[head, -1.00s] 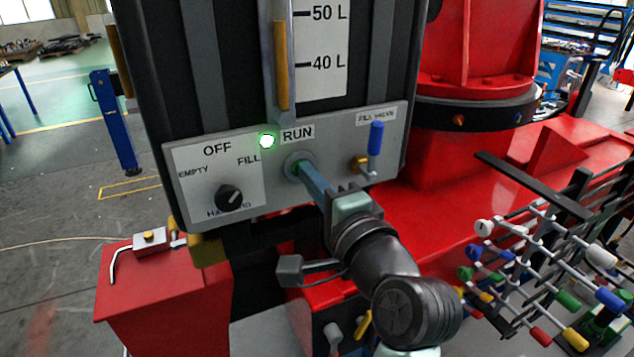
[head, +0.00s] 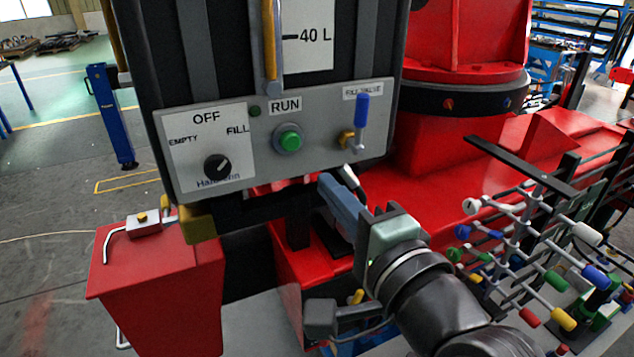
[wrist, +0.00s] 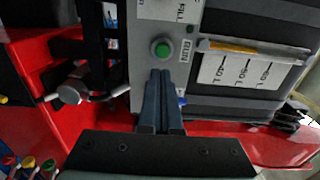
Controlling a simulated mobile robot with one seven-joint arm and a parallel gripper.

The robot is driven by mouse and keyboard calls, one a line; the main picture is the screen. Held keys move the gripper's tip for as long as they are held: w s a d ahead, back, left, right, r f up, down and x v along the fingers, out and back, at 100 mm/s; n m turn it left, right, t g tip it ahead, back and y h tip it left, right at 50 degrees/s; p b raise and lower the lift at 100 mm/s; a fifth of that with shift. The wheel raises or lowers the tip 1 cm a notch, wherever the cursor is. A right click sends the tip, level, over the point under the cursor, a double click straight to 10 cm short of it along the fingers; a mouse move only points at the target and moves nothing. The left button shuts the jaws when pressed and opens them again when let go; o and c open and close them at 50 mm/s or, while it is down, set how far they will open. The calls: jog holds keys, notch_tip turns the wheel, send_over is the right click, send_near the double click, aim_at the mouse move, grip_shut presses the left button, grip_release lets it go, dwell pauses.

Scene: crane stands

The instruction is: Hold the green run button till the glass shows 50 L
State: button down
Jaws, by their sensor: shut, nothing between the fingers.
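The green run button (head: 289,141) sits in a grey ring on the panel, uncovered; it also shows in the wrist view (wrist: 162,49). The small lamp (head: 255,111) beside the RUN label is dark. My gripper (head: 330,184) is shut and empty, below and right of the button, apart from it. In the wrist view its fingertips (wrist: 160,75) point at the button. The glass (head: 270,45) holds a yellow column that rises past the 40 L mark; its top is cut off in the head view. In the wrist view the column (wrist: 232,47) ends near the middle label, too small to read exactly.
A black knob (head: 217,167) on the panel points toward FILL. A rack of coloured levers (head: 540,260) is at the right. A red box (head: 160,285) stands lower left.

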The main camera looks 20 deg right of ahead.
jog(key=s, duration=0.3)
jog(key=shift+s+d+r, duration=0.1)
jog(key=shift+r, duration=0.15)
dwell(0.4)
dwell(0.5)
